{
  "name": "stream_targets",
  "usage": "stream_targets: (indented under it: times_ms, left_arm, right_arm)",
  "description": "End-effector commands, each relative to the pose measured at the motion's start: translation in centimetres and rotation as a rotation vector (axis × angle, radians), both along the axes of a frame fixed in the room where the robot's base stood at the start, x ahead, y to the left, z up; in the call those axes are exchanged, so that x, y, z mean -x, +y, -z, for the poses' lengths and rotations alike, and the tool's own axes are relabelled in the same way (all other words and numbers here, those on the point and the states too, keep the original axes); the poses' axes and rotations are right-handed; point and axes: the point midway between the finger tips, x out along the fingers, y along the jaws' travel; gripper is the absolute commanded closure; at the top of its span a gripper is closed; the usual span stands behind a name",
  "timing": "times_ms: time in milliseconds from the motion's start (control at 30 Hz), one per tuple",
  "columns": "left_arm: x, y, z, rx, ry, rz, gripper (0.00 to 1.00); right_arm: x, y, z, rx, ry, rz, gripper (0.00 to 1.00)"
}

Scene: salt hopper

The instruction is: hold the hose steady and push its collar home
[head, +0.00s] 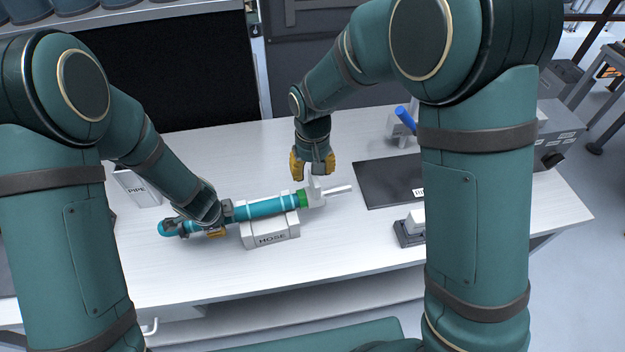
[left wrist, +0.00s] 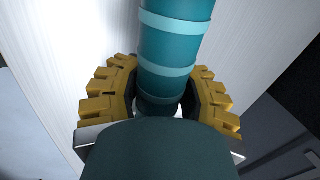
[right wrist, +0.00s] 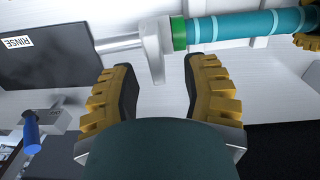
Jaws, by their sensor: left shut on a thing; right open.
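The teal hose (head: 266,207) with pale bands lies across a white block marked HOSE (head: 271,236). My left gripper (head: 213,228) is shut on the hose near its left end; the left wrist view shows the hose (left wrist: 178,50) between its yellow fingers (left wrist: 160,100). A green ring (head: 303,198) is at the hose's right end. Beside it is a white piece with an upright tab (head: 315,190), likely the collar, with a pale rod (head: 340,190) beyond. My right gripper (head: 313,168) is open above it; in the right wrist view the tab (right wrist: 154,50) reaches between its fingers (right wrist: 158,82).
A dark mat marked RINSE (head: 385,184) lies to the right. A blue-handled valve (head: 405,119) stands behind it. A small white block on a dark base (head: 410,228) is near the front, partly hidden by my right arm. A PIPE sign (head: 137,187) stands at left.

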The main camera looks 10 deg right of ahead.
Motion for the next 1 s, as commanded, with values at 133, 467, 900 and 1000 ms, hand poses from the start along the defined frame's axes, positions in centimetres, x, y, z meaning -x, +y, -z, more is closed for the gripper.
stream_targets:
  times_ms: [133, 467, 900, 1000]
  left_arm:
    - [0.0, 0.1, 0.0, -0.001, -0.001, -0.003, 1.0]
    - [-0.1, 0.1, 0.0, -0.001, -0.002, -0.003, 1.0]
    - [0.0, 0.1, 0.0, -0.001, -0.001, -0.001, 0.25]
    - [0.0, 0.1, 0.0, -0.001, -0.001, -0.001, 0.25]
  right_arm:
    - [-0.1, 0.0, -2.9, -0.002, -0.005, 0.001, 0.54]
    - [0.0, 0.0, -5.5, 0.0, 0.0, 0.0, 0.54]
    - [0.0, 0.0, -5.5, 0.0, 0.001, 0.001, 0.54]
    - [0.0, 0.0, -5.5, 0.0, 0.0, 0.001, 0.54]
